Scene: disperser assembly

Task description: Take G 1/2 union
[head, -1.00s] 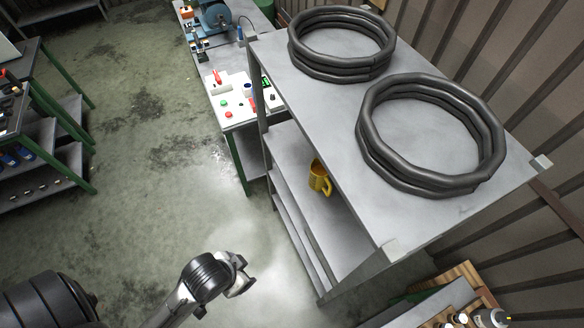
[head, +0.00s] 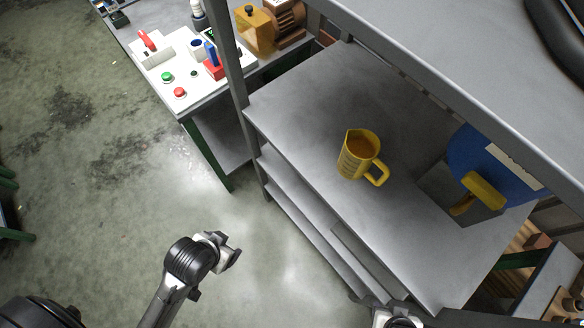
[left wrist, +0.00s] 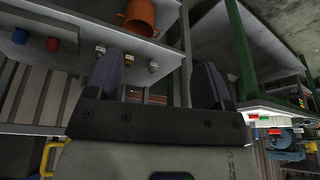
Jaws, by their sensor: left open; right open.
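I cannot single out a G 1/2 union in the head view. In the left wrist view, small pale metal fittings (left wrist: 125,62) stand along a grey shelf edge, partly beyond my fingers. They are too small to tell which, if any, is the union. My left gripper (left wrist: 157,78) shows there with its two dark fingers apart and nothing between them.
A yellow measuring jug (head: 357,157) stands on the shelf, with a blue object with a yellow handle (head: 485,190) to its right. A bench with a white control panel (head: 175,65) is behind left. Part of my arm (head: 395,319) shows at the bottom edge. Floor at left is clear.

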